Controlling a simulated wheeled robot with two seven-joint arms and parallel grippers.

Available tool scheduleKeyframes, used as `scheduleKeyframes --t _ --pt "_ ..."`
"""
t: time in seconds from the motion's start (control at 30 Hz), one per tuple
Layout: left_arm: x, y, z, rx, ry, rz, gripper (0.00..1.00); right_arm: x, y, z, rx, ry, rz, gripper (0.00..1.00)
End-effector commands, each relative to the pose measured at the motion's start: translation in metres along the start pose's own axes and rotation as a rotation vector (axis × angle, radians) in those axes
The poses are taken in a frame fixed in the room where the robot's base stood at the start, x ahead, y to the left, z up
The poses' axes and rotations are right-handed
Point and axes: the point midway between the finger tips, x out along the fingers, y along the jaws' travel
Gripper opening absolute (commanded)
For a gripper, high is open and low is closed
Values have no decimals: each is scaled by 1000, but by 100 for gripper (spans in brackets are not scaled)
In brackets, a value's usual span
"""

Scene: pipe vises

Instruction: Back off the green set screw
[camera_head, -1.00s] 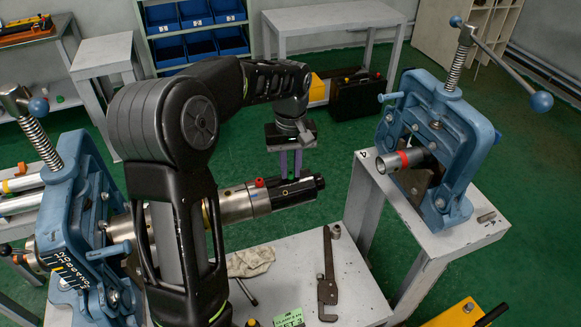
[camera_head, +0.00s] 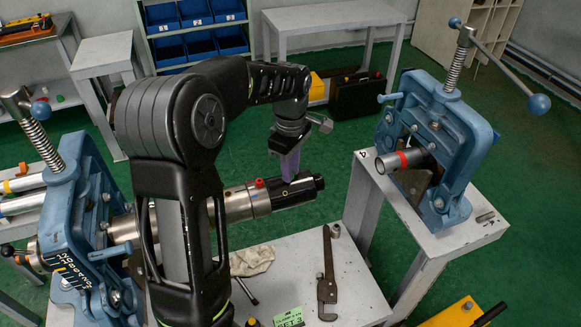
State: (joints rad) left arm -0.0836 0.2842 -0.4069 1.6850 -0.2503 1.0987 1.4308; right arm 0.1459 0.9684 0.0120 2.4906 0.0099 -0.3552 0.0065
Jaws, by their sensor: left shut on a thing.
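A metal cylinder (camera_head: 237,204) with a black end (camera_head: 297,192) lies nearly level, held in the left blue vise (camera_head: 66,208). A red screw (camera_head: 259,183) stands on its top. My left gripper (camera_head: 290,178) points down at the black end, just right of the red screw. Its purple fingers are seen edge-on, one mostly behind the other, with their tips at the top of the black part. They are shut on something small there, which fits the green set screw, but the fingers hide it. My right gripper is not in view.

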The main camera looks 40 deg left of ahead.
Motion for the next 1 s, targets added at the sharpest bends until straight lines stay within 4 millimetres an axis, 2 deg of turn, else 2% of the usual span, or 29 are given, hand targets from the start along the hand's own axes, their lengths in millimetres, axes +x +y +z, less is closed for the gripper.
scheduleKeyframes --t 0.6,0.63,0.9,1.0 --pt "5 -4 1 -65 -2 -14 0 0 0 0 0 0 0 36" --pt "5 -4 1 -64 -2 -14 19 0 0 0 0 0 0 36" --pt "2 -2 0 -64 -1 -7 40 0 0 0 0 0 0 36" --pt "2 -1 0 -64 -1 -5 40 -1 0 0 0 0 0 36"
